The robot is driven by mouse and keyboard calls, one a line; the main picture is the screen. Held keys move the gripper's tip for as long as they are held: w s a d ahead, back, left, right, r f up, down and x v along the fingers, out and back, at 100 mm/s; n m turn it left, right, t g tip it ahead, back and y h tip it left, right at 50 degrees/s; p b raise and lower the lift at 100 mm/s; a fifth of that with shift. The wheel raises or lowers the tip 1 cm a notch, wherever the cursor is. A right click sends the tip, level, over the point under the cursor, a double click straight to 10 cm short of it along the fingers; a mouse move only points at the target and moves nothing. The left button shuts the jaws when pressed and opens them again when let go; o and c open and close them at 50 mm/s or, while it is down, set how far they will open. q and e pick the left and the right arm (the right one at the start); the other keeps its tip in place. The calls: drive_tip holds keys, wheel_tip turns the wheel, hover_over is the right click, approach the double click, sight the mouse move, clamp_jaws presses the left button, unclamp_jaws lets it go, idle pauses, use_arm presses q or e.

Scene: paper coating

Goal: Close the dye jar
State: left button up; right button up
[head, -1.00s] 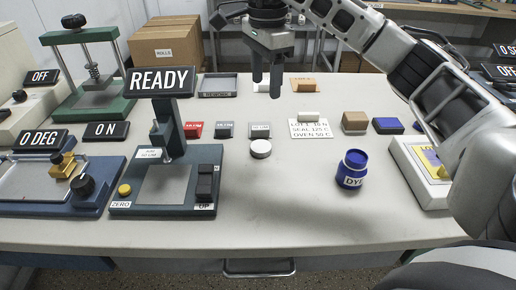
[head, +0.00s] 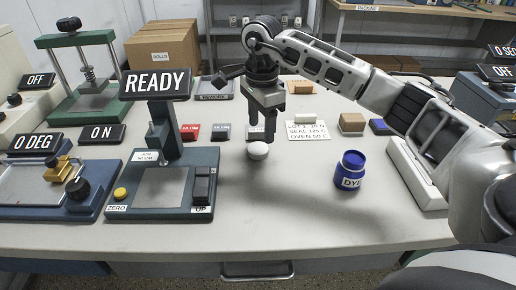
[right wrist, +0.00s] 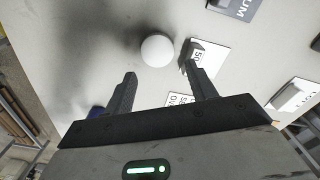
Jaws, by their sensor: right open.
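The dye jar (head: 349,171) is a blue jar with a "DYE" label, upright on the table to the right of centre; its top looks dark and uncovered. A white round lid (head: 257,151) lies on the table left of the jar, and it also shows in the right wrist view (right wrist: 157,50). My right gripper (head: 262,136) is open and empty, its fingers pointing down just above and behind the lid. In the right wrist view its fingertips (right wrist: 160,62) lie on either side of the lid, slightly short of it. My left gripper is not in view.
The scale (head: 160,190) with the "READY" sign stands left of the lid. A lot label card (head: 307,131) and small blocks (head: 352,122) lie behind the jar. The table front between scale and jar is clear.

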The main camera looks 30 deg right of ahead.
sight(258, 148)
drive_tip(key=f, duration=0.2)
drive_tip(key=a+f, duration=0.1)
drive_tip(key=f, duration=0.1)
drive_tip(key=shift+s+f+p, duration=0.1)
drive_tip(key=shift+p, duration=0.3)
drive_tip(key=shift+d+f, duration=0.1)
drive_tip(key=shift+f, duration=0.4)
drive_tip(key=c, duration=0.8)
